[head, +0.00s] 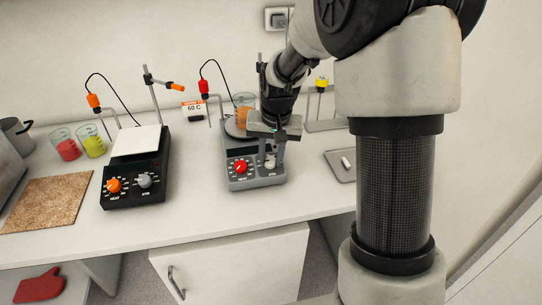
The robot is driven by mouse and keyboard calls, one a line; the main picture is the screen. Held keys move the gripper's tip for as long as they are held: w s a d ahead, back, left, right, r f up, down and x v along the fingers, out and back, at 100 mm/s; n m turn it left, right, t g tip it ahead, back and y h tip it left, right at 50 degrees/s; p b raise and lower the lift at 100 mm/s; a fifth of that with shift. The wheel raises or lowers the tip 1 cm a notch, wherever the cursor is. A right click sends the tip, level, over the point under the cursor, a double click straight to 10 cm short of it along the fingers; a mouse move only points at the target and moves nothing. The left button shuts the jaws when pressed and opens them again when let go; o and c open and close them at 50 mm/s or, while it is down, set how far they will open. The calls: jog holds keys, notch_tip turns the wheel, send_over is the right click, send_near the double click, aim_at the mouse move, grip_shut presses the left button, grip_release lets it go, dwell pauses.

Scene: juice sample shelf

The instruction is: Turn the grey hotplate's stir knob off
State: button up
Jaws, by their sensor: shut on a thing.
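The grey hotplate (243,184) stands on the bench at the middle, with a red knob (240,167) at the left of its front panel. The pale stir knob (270,162) is at the right of the panel. My gripper (271,156) reaches down over the hotplate, its fingers on either side of the stir knob and shut on it. The fingers partly cover the knob, and I cannot read its setting. A beaker of orange liquid (243,114) stands on the hotplate's round top, partly behind my arm.
A black hotplate (135,190) with orange and grey knobs stands to the left. Beyond it are beakers of red (67,149) and yellow-green (94,147) liquid and a cork mat (45,203). A grey tray (341,174) lies to the right. Clamp stands rise behind the hotplates.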

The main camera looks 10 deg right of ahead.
jog(key=shift+n, duration=0.6)
jog(key=o, duration=0.8)
jog(key=shift+r, duration=0.1)
jog(key=p+v, duration=0.1)
jog(key=v, duration=1.6)
jog(key=shift+s+a+r+p, duration=0.1)
jog(key=shift+a+r+p, duration=0.05)
jog(key=shift+p, duration=0.2)
